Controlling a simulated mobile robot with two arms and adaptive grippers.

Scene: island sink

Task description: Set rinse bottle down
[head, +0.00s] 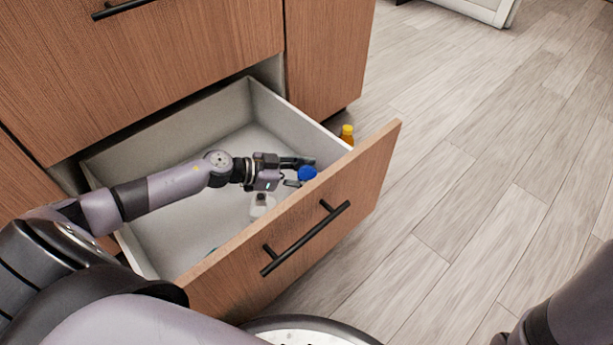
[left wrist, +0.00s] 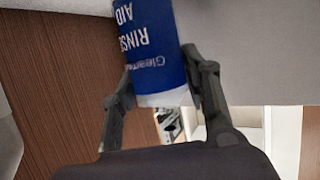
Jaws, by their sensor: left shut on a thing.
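The rinse bottle is blue with white "RINSE AID" lettering and a white band, and it fills the top middle of the left wrist view (left wrist: 152,45). My left gripper (head: 290,172) is shut on it, with one finger on each side. In the head view the bottle shows as a small blue shape (head: 308,173) at the fingertips, over the open drawer (head: 196,115) near its front panel. Most of the bottle is hidden there, and I cannot tell whether it touches the drawer floor. My right gripper is out of view.
A whitish, partly clear container (head: 262,204) is in the drawer below my gripper. A yellow-orange bottle (head: 347,133) stands outside, beyond the drawer's far side. The drawer front (head: 325,205) has a black handle (head: 305,238). Bare drawer floor shows behind my arm; the wood floor at right is clear.

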